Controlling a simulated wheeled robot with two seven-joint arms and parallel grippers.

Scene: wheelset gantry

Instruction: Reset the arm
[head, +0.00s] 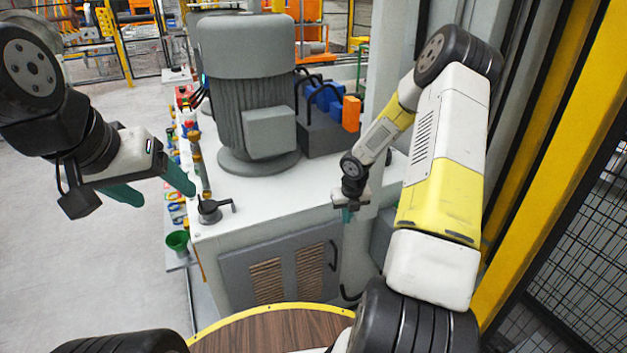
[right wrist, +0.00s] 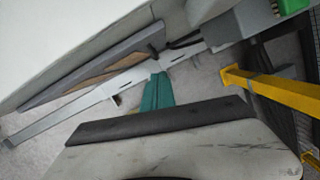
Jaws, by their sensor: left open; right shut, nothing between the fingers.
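My left gripper (head: 158,186) is at the left of the head view, with two green fingers spread apart and nothing between them. It hangs over the floor, left of the white machine cabinet (head: 270,210). My right arm reaches forward on the right side of the head view. Its gripper (head: 347,214) is small there, in front of the cabinet's right part, beside the grey post. In the right wrist view the green fingers (right wrist: 158,92) are together with nothing held. I cannot tell how far they are from the cabinet.
A large grey motor (head: 247,90) stands on the cabinet, with a black lever (head: 214,208) at the front left corner. A green funnel (head: 178,241) is beside the cabinet. A yellow post (head: 550,140) and black mesh fence (head: 585,250) are at right. The floor at left is open.

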